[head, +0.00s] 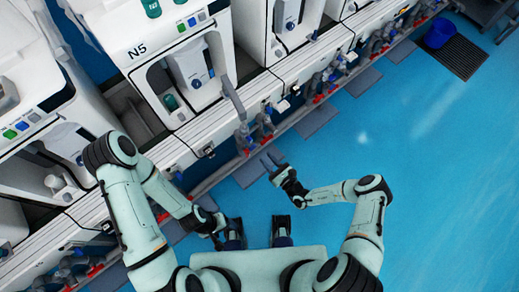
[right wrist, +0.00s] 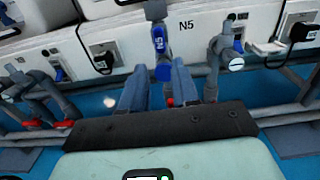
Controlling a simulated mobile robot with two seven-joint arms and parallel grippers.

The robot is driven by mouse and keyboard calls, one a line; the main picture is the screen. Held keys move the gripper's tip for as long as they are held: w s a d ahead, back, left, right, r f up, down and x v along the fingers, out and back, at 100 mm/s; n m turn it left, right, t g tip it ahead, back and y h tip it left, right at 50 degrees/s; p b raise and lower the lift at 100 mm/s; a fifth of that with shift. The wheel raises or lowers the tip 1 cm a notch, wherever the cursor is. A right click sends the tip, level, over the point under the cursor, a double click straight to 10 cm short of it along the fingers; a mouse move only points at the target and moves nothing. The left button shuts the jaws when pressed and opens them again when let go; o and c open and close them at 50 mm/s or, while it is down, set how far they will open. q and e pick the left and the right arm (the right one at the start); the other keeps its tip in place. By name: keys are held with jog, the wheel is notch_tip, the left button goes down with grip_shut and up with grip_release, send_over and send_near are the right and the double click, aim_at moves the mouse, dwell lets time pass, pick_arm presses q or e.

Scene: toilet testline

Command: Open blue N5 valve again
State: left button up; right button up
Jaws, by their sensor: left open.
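My right gripper (head: 270,160) is open and empty. Its two fingers (right wrist: 160,78) point toward the valve, with the valve seen between them; contact cannot be told. My left gripper (head: 222,240) is low in the head view, away from the valve, and open.
A second valve (right wrist: 235,62) stands close right of the N5 valve. More valves and pipes (head: 325,82) line the front of the white units. Open blue floor (head: 400,130) lies to the right, with a blue bowl (head: 439,34) on a dark grate.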

jog(key=shift+v, duration=1.55)
jog(key=s+a+r+n+g+y+p, duration=0.1)
jog(key=s+a+r+n+g+y, duration=0.1)
jog(key=s+a+n+g, duration=0.4)
jog(key=s+a+r+n+g+y+p, duration=0.1)
jog(key=s+a+r+n+g+y, duration=0.15)
jog(key=s+n+g, duration=0.4)
jog(key=s+d+n+g+h+p, duration=0.1)
jog(key=s+d+n+g+h, duration=0.15)
jog(key=s, duration=0.25)
jog(key=s+d+n+g+h+p, duration=0.1)
jog(key=s+n+g+h, duration=0.1)
jog(key=s+g, duration=0.3)
pick_arm(q)
notch_tip(320, 180, up, 6)
jog(key=w+p, duration=0.1)
jog(key=w, duration=0.1)
jog(key=shift+w+p, duration=0.25)
jog(key=shift+p, duration=0.05)
pick_arm(e)
jog(key=w+d+r+n+t+h, duration=0.1)
jog(key=d+r+n+t+h, duration=0.3)
jog(key=d+n+h, duration=0.3)
jog(key=shift+w+d+n, duration=0.15)
jog(key=shift+d+n, duration=0.15)
jog(key=shift+d, duration=0.9)
pick_arm(q)
jog(key=shift+r, duration=0.1)
